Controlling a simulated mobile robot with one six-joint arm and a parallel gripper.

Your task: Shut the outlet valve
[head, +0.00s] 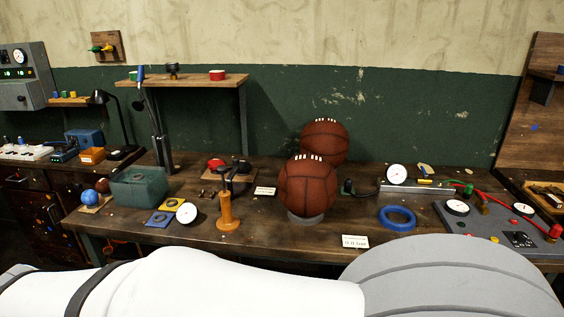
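A grey panel (484,236) lies on the right of the bench, with a round white gauge (457,208), a second gauge (523,208), a black dial (519,240) and a red knob (556,231). A green fitting (468,189) and a red hose (499,203) are near its back edge. I cannot tell which of these parts is the outlet valve, or how it is set. My white and grey arm crosses the foreground and hides the front of the panel area. My gripper is not in view.
Two brown basketballs stand mid-bench, the front one (308,188) on a grey ring. A blue ring (397,218), a metal bar with a gauge (397,174) and an orange-handled pump (228,210) are nearby. A wooden shelf (190,81) rises at the left.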

